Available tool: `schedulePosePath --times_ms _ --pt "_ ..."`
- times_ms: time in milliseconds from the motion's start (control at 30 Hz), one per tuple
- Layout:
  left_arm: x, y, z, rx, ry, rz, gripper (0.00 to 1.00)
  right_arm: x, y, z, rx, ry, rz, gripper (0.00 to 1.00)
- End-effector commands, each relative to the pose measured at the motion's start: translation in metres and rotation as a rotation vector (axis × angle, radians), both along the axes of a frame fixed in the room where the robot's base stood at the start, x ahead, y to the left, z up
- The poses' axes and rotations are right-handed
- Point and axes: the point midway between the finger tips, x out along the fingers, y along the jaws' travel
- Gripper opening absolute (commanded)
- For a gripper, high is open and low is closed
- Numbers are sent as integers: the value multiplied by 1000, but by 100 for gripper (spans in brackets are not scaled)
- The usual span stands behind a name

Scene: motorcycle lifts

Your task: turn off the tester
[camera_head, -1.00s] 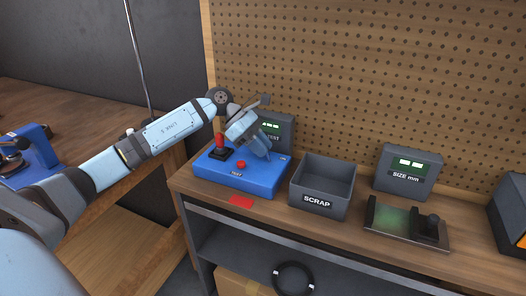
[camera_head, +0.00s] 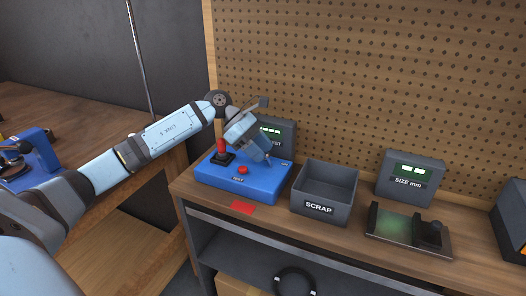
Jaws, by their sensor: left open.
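The tester is a blue box (camera_head: 240,186) on the wooden bench, with a red lever (camera_head: 222,147) at its left and a red button (camera_head: 242,170) on its top. A grey display unit (camera_head: 284,140) with green lit digits stands behind it, partly hidden by my arm. My left gripper (camera_head: 262,152) is above the right part of the blue box, pointing down and to the right. It is open, and its fingertips are small in view. I cannot tell whether they touch the box. My right gripper is not in view.
A grey SCRAP bin (camera_head: 319,208) stands right of the tester. Further right are a SIZE mm display (camera_head: 409,182) and a gauge plate (camera_head: 385,229). A red patch (camera_head: 242,208) lies on the bench front. A pegboard (camera_head: 390,70) rises behind.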

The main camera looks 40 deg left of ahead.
Motion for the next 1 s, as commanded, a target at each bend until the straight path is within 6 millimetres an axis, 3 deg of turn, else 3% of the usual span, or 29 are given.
schedulePosePath --times_ms 500,700,1000 --pt "-19 79 71 1 0 2 44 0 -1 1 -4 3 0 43" --pt "-22 92 83 -1 -1 1 44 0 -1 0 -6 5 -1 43" --pt "-22 93 84 -1 0 0 44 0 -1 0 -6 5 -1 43"
